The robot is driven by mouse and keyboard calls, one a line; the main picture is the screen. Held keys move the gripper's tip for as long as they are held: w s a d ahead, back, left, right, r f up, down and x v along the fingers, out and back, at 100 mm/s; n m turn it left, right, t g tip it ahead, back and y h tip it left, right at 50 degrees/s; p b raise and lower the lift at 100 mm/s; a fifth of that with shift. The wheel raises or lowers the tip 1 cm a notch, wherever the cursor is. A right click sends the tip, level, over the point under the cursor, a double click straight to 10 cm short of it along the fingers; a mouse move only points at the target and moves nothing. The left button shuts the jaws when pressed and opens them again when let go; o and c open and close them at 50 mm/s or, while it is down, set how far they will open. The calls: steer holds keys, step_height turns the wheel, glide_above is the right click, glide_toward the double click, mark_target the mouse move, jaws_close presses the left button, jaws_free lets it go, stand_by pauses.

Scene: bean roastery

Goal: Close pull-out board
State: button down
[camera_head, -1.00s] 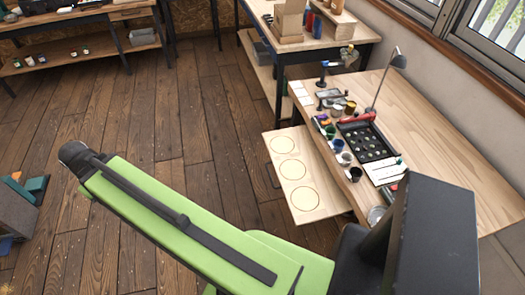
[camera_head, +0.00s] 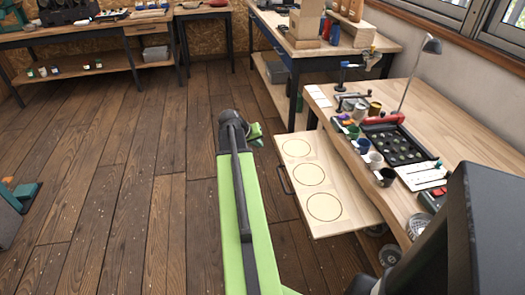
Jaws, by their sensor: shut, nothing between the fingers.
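The pull-out board (camera_head: 325,229) is a pale wooden panel with three round outlines. It sticks out to the left from under the right-hand wooden table and stands open. A dark handle (camera_head: 282,179) is on its left edge. My green arm reaches up the middle of the picture, left of the board, with a gap of floor between them. A small green and dark part of my arm shows just past its black joint. My gripper cannot be made out; it is hidden or out of sight behind the arm.
The right-hand table (camera_head: 440,112) carries cups, a dark tray of samples (camera_head: 396,142), a lamp (camera_head: 431,45) and cards near the board. Another workbench (camera_head: 285,48) stands behind it. The wooden floor (camera_head: 130,185) left of the board is largely clear.

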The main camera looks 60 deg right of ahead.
steer(key=s+d+f+b, duration=0.4)
steer(key=d+f, duration=0.2)
steer(key=d, duration=0.1)
steer(key=shift+b, duration=0.4)
steer(key=shift+f, duration=0.1)
